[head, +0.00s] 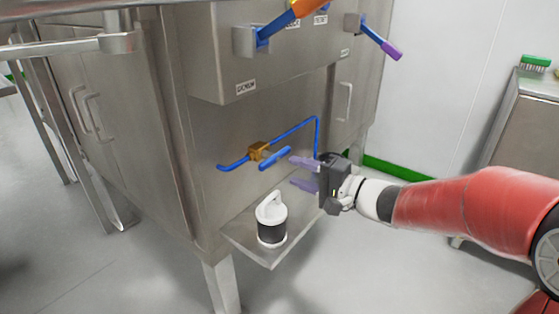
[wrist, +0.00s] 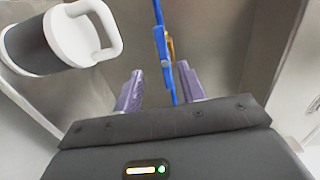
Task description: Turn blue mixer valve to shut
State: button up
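The mixer valve has a brass body (head: 258,151) on a thin blue pipe (head: 299,127) along the steel cabinet's face. Its blue handle (head: 275,158) stands in front of the body and lies roughly in line with the pipe. My gripper (head: 297,173) is open and empty, with purple fingers, just right of the handle and apart from it. In the wrist view the blue handle (wrist: 162,46) and brass body (wrist: 171,48) show beyond my open fingers (wrist: 160,90), near the middle of the gap. The blue pipe also shows between them.
A dark container with a white handled lid (head: 271,212) stands on a small steel shelf (head: 270,252) below the valve; it also shows at upper left in the wrist view (wrist: 75,38). Blue levers with orange (head: 308,7) and purple (head: 391,50) ends project above.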

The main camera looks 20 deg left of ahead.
aim_at(278, 159)
jog(key=x, duration=0.4)
jog(key=w+x, duration=0.1)
jog(key=x, duration=0.3)
jog(key=shift+d+r, duration=0.15)
jog(key=shift+r, duration=0.1)
jog(key=shift+c, duration=0.4)
grip_shut()
jog(key=shift+m, duration=0.3)
